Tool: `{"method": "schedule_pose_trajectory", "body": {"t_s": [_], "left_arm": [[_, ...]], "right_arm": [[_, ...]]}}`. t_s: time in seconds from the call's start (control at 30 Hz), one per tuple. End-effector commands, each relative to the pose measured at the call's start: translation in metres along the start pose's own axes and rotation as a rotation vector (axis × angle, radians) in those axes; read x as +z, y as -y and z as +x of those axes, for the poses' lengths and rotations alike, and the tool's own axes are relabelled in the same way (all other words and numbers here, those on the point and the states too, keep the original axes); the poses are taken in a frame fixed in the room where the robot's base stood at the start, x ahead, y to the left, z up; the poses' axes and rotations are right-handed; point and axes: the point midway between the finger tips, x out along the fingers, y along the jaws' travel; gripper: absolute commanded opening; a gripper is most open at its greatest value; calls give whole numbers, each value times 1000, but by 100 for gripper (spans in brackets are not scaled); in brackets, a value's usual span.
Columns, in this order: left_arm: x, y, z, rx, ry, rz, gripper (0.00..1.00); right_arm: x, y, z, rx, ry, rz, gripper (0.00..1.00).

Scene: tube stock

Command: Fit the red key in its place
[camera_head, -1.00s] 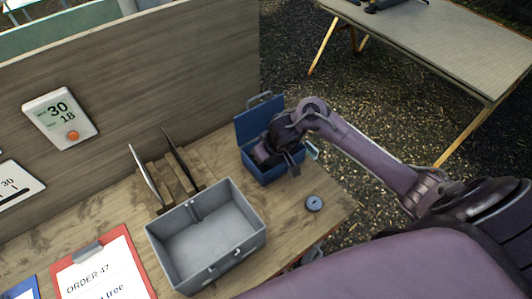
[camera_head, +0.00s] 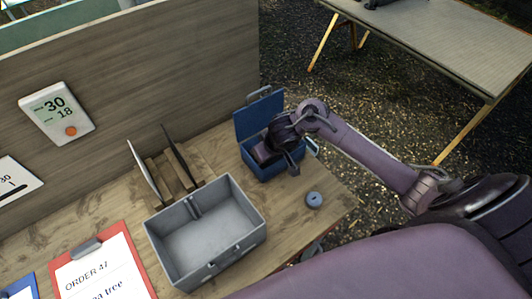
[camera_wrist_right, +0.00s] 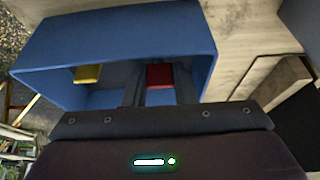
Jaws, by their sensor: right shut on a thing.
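The red key (camera_wrist_right: 160,75) shows in the right wrist view as a small red block between the fingers of my right gripper (camera_wrist_right: 160,91), which is shut on it. This gripper (camera_head: 286,157) is at the open blue box (camera_head: 273,172) on the bench's right end, reaching down into its mouth. A yellow block (camera_wrist_right: 88,74) sits inside the blue box (camera_wrist_right: 120,35), left of the red key. The key is hidden in the head view. The lower end of the key and its place are hidden, so I cannot tell whether it touches anything. My left gripper is not in view.
An open grey metal box (camera_head: 205,235) stands left of the blue box. Behind it is a wooden rack (camera_head: 170,177) with upright plates. A small round blue-grey piece (camera_head: 314,200) lies near the bench's right edge. A red clipboard (camera_head: 100,270) lies at front left.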

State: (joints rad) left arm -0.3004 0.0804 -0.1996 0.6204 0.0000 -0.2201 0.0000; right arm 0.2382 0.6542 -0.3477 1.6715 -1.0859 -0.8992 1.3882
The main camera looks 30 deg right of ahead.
Motion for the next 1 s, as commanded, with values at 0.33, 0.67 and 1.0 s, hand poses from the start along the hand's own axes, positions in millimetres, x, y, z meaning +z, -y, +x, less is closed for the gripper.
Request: {"method": "schedule_pose_trajectory", "body": {"t_s": [0.33, 0.67, 1.0], "left_arm": [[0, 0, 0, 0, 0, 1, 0], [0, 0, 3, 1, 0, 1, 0], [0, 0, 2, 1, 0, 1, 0]], "right_arm": [[1, 0, 2, -1, 1, -1, 0], [4, 1, 10, 0, 0, -1, 0], [4, 0, 10, 0, 0, -1, 45]]}}
